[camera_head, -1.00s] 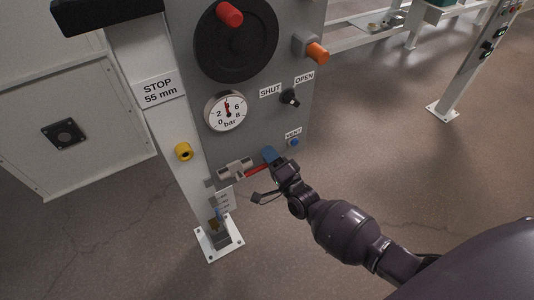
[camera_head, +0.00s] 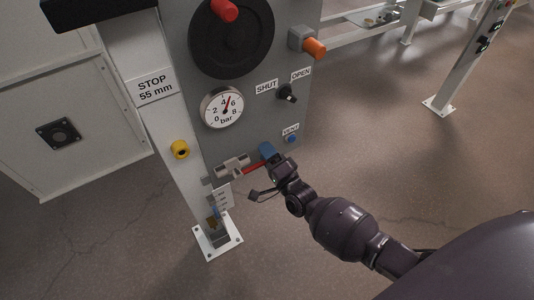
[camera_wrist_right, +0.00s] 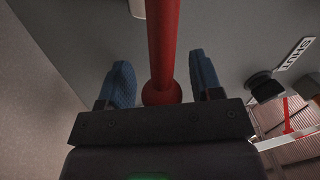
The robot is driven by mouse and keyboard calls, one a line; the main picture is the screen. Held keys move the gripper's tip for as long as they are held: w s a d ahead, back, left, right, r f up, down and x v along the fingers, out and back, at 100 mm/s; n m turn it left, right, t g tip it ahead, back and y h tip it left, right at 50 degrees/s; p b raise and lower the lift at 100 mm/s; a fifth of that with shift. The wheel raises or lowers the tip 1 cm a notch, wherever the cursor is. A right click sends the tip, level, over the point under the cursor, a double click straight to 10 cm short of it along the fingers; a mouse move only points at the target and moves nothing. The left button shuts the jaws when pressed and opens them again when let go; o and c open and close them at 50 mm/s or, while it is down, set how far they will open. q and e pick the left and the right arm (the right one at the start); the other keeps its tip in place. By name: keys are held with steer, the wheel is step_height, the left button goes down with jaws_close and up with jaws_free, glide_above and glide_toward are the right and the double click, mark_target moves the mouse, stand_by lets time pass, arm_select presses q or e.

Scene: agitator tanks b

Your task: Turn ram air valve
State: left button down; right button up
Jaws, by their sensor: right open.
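The ram air valve (camera_head: 230,164) is a grey body low on the grey panel. Its red lever (camera_head: 254,168) sticks out to the right toward my right gripper (camera_head: 268,153). In the right wrist view, the red lever (camera_wrist_right: 163,45) runs between the two blue fingers of my open right gripper (camera_wrist_right: 161,74), with a gap on each side. The lever's round red end (camera_wrist_right: 161,93) lies between the fingers, near the palm. My left gripper is not in view.
Above the valve are a bar gauge (camera_head: 222,108), a black SHUT/OPEN knob (camera_head: 287,93), an orange button (camera_head: 314,47) and a black handwheel (camera_head: 231,45). A blue VENT button (camera_head: 291,139) sits close to the right gripper. Open floor (camera_head: 400,170) lies to the right.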

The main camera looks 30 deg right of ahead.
arm_select(q)
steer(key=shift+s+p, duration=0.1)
steer(key=shift+p, duration=0.55)
arm_select(e)
steer(key=a+v, duration=0.1)
steer(key=v, duration=0.9)
steer(key=shift+s+d, duration=0.4)
steer(key=shift+d, duration=0.1)
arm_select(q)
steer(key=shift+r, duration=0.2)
